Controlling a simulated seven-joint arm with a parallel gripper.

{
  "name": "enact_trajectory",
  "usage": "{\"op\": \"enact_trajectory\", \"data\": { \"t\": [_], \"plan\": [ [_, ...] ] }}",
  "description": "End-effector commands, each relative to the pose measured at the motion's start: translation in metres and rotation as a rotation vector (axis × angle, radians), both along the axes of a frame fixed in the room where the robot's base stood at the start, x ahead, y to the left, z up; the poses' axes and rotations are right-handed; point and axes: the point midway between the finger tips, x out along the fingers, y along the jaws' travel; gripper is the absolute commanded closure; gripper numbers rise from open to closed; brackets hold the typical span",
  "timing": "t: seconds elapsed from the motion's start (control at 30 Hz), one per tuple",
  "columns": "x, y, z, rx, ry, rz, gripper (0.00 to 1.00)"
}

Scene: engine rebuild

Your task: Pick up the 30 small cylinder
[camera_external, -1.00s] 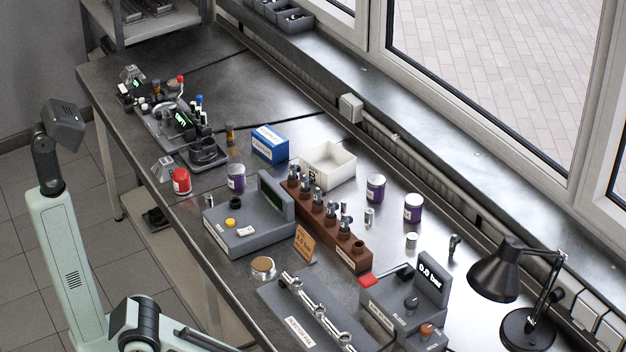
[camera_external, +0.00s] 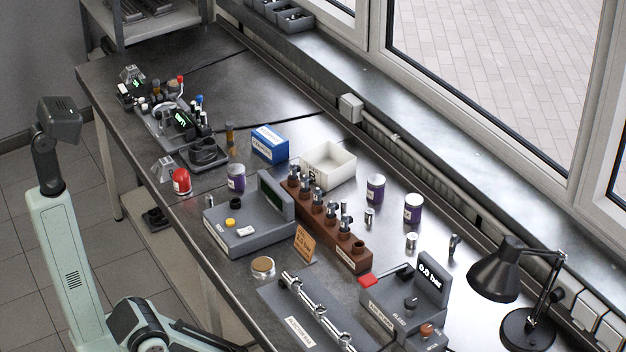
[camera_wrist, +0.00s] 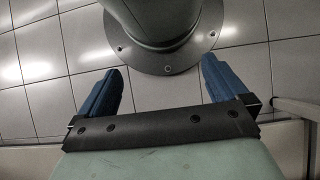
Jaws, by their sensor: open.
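Small bare-metal cylinders stand on the workbench in the external view: one (camera_external: 369,216) beside the brown block and another (camera_external: 411,241) farther right. No "30" mark is readable, so I cannot tell which one the task means. My gripper (camera_wrist: 162,66) shows in the wrist view with its two blue fingers wide apart and nothing between them. It is over the tiled floor and my own round base, away from the bench top. I cannot make out its fingers in the external view.
A brown block (camera_external: 361,261) with several metal parts, a grey device (camera_external: 237,237), a white bin (camera_external: 333,173) and a pressure unit (camera_external: 385,307) crowd the bench. Purple-labelled jars (camera_external: 375,190) stand nearby. A black lamp (camera_external: 497,272) leans over the right end.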

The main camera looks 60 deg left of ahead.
Motion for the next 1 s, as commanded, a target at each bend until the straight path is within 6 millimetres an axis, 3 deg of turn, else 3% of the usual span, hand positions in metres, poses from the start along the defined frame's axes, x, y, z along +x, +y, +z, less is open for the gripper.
{"op": "enact_trajectory", "data": {
  "t": [0.4, 0.7, 0.87, 1.0],
  "plan": [
    [0.0, 0.0, 0.0, 0.0, -0.001, -0.002, 0.38],
    [0.005, -0.002, -0.003, 0.002, -0.015, -0.006, 0.39],
    [0.041, -0.016, -0.02, 0.008, -0.123, -0.025, 0.39],
    [0.097, -0.047, -0.039, 0.002, -0.298, -0.047, 0.39]
  ]
}}
